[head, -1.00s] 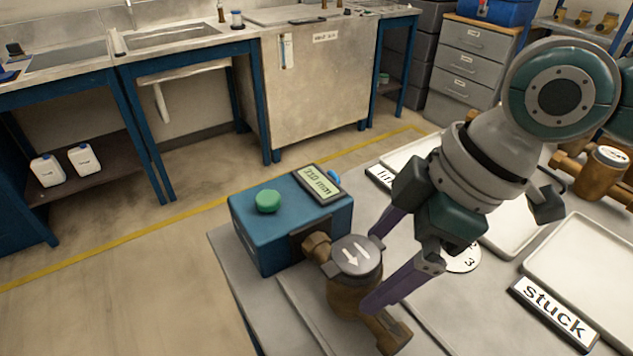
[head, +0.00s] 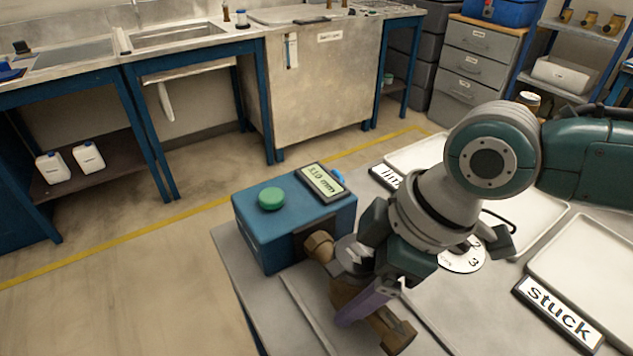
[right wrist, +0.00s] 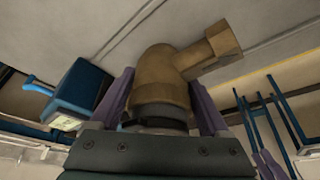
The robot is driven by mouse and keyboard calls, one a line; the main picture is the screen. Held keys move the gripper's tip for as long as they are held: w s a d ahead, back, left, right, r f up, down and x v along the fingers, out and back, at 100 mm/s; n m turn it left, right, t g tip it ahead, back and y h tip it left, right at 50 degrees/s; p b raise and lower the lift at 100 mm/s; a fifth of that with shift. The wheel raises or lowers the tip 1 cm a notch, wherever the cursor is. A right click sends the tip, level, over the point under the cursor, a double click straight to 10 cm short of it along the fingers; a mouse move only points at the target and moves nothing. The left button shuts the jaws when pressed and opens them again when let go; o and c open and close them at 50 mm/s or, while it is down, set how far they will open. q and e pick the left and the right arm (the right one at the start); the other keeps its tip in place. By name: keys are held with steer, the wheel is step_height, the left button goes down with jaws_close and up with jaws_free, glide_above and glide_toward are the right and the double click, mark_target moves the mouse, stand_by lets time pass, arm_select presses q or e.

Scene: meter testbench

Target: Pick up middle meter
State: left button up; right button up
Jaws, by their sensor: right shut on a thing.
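My right gripper (head: 375,285) is shut on a brass meter with a grey round top. The brass body (head: 395,333) shows below the fingers in the head view. In the right wrist view the brass meter (right wrist: 165,80) sits between the purple fingers (right wrist: 165,105), with its pipe end pointing up and right. The meter is beside the blue test box (head: 290,225), close to its brass fitting (head: 319,246); I cannot tell whether they touch. My wrist hides most of the meter's top. Which meter counts as the middle one is unclear. My left gripper is not in view.
The blue box has a green button (head: 271,198) and a display (head: 320,183). White trays (head: 590,265) lie to the right, one behind a "stuck" sign (head: 557,312). A numbered white disc (head: 465,260) lies partly under my arm. Another meter's lid (head: 529,98) shows behind my arm.

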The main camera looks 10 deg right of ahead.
jaws_close()
stand_by(0.3)
steer(key=shift+r, duration=0.2)
